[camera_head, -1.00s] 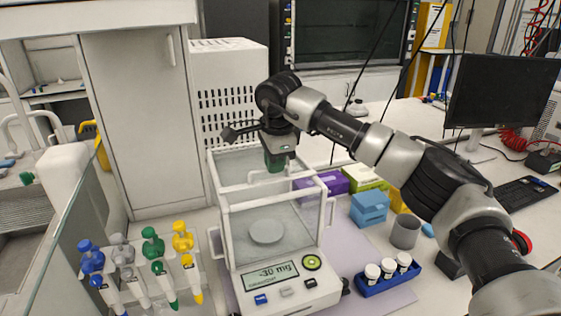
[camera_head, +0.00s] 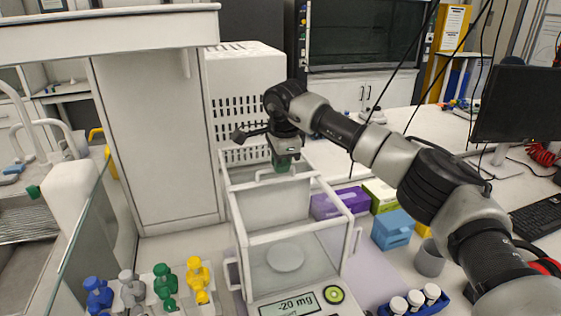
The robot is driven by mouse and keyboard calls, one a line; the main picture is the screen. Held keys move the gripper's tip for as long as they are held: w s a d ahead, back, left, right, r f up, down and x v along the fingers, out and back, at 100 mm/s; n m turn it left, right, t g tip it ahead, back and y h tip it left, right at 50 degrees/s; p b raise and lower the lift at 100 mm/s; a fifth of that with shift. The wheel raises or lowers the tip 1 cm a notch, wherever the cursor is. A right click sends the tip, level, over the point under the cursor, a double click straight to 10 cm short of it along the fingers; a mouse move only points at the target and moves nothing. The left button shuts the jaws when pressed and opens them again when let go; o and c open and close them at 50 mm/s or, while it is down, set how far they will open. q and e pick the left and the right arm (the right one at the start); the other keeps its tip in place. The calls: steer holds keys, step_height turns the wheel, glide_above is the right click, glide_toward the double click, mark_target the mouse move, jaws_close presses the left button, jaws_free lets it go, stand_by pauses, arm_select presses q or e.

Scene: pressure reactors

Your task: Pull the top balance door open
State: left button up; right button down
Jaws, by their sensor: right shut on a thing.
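The balance (camera_head: 262,283) stands on the bench in the head view, with clear draft-shield walls in white frames and a round pan (camera_head: 285,258) inside. Its display (camera_head: 290,304) reads -20 mg. A white crossbar of the top door (camera_head: 245,186), with a raised handle, lies well behind the front rim. Whether glass fills the space between is hard to tell. My right gripper (camera_head: 283,162) reaches over the top from the right, pointing down, and is shut on the top door's handle. The fingertips partly hide the grip. My left gripper is not in view.
A white vented box (camera_head: 247,85) is behind the balance. Purple (camera_head: 340,203) and blue (camera_head: 392,229) boxes, a grey cup (camera_head: 430,260) and capped vials (camera_head: 415,298) are at the right.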

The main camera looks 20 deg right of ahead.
steer(key=c, duration=1.3)
jaws_free()
steer(key=shift+o, duration=0.5)
steer(key=shift+r, duration=0.1)
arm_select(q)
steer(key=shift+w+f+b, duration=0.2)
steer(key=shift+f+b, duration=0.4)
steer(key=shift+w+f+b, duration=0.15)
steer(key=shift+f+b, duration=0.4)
arm_select(e)
step_height(320, 180, up, 10)
steer(key=s, duration=0.2)
steer(key=shift+r, duration=0.25)
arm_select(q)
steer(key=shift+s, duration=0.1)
arm_select(e)
steer(key=shift+f, duration=0.1)
